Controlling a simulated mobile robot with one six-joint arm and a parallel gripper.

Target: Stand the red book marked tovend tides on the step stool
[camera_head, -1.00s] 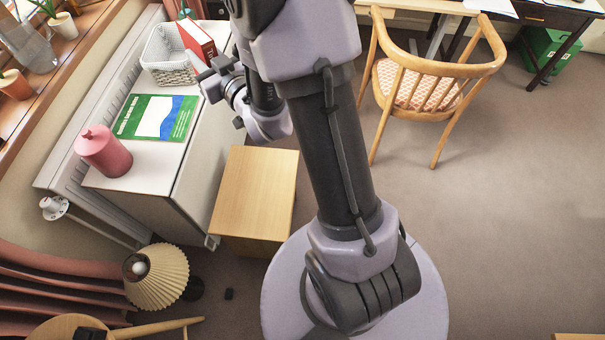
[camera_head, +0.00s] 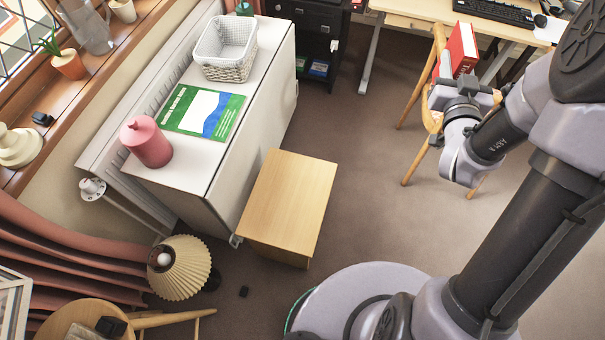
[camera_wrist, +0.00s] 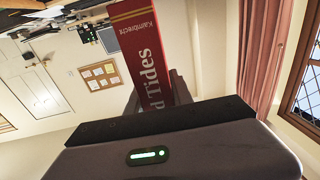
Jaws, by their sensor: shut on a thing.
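The red book (camera_head: 461,48) is held upright by my gripper (camera_head: 455,88), in the air at the upper right of the head view, in front of the wooden chair. In the wrist view the book's red spine (camera_wrist: 146,55) reads "Kalmbrecht" and "d Tides"; the rest of the title is hidden by my gripper. My gripper is shut on the book's lower part. The light wood block-shaped stool (camera_head: 288,198) stands on the floor beside the white cabinet, its top bare, well left of my gripper.
The white cabinet (camera_head: 262,118) bears a white basket (camera_head: 226,47), a green and blue booklet (camera_head: 205,111) and a pink canister (camera_head: 146,143). A pleated lamp (camera_head: 180,268) stands left of the stool. A wooden chair (camera_head: 412,84) and desk stand at the upper right. Floor right of the stool is clear.

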